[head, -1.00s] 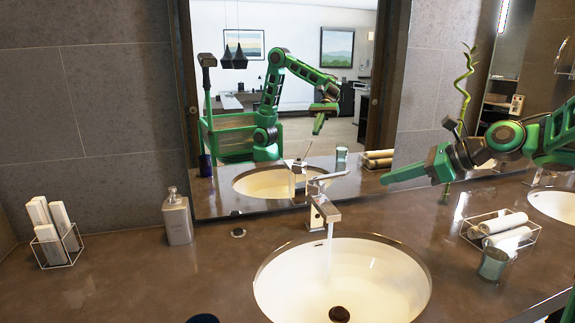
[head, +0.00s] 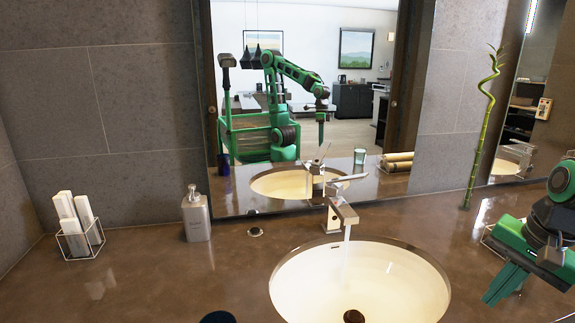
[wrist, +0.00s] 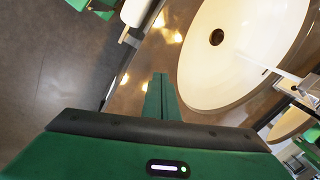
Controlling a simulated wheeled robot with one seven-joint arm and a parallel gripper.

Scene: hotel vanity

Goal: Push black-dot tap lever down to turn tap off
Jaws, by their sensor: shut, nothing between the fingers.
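The silver tap (head: 341,214) stands at the back rim of the sink, with its lever (head: 345,179) sticking up and to the right. A thin stream of water (head: 347,233) falls from the spout into the white basin (head: 300,285). I cannot make out a black dot on the lever. My gripper (head: 490,297) is shut and empty, pointing down at the right of the sink, well apart from the tap. In the wrist view its fingers (wrist: 159,84) are together in front of the basin (wrist: 200,65), and the tap (wrist: 290,82) is at the right edge.
A soap dispenser (head: 197,214) and a wire holder with white rolls (head: 80,228) stand to the left. A bamboo stalk (head: 480,135) stands at the right, near my arm. The mirror (head: 235,195) rises close behind the tap. The counter left of the basin is mostly clear.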

